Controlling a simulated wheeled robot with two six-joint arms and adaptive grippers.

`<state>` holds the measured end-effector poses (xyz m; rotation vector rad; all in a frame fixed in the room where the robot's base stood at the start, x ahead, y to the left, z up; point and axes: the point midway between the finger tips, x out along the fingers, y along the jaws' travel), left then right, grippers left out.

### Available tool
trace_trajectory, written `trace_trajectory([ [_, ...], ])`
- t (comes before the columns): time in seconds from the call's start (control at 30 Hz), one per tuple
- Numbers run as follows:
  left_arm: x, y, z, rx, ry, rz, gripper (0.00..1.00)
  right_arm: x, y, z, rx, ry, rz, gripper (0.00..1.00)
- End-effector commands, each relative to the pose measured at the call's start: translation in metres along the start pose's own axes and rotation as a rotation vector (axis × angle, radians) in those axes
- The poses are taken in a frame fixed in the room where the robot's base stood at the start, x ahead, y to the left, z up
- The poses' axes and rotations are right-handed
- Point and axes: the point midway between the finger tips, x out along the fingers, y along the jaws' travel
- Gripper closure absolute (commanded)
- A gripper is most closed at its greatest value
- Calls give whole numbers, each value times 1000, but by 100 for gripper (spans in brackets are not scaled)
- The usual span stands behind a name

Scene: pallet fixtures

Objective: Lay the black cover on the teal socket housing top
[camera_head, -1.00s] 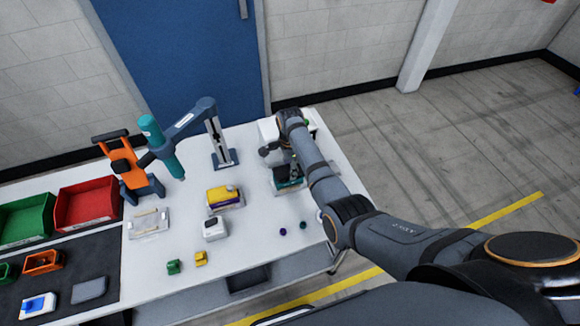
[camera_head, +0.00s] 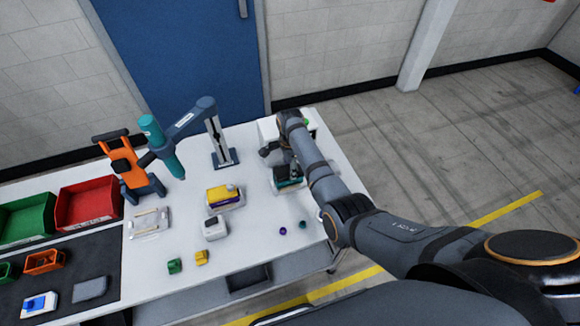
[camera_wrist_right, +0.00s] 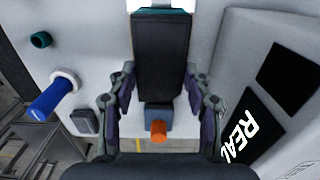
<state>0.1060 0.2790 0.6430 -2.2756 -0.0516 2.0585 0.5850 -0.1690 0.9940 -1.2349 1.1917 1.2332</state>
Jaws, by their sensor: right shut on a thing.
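The black cover (camera_wrist_right: 160,58) is a flat dark rectangle between the fingers of my right gripper (camera_wrist_right: 160,88) in the right wrist view. The gripper is shut on it. A teal strip of the socket housing (camera_wrist_right: 172,11) shows past the cover's far end. In the head view the teal socket housing (camera_head: 291,184) sits on the right side of the white table, and my right gripper (camera_head: 290,169) is just over it with the dark cover. The arm and cover hide most of the housing. I cannot tell whether the cover touches it. My left gripper is not in view.
A white box (camera_head: 314,122) is at the back right.

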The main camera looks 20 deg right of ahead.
Motion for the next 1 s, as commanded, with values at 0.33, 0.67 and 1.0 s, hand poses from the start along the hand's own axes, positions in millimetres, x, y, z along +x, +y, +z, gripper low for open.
trace_trajectory([
  [0.33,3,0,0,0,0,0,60,6,0,0,0,0,-1,76],
  [0.67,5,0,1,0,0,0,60,10,0,0,0,0,-1,76],
  [1.0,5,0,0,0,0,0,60,10,0,0,0,0,-1,36],
])
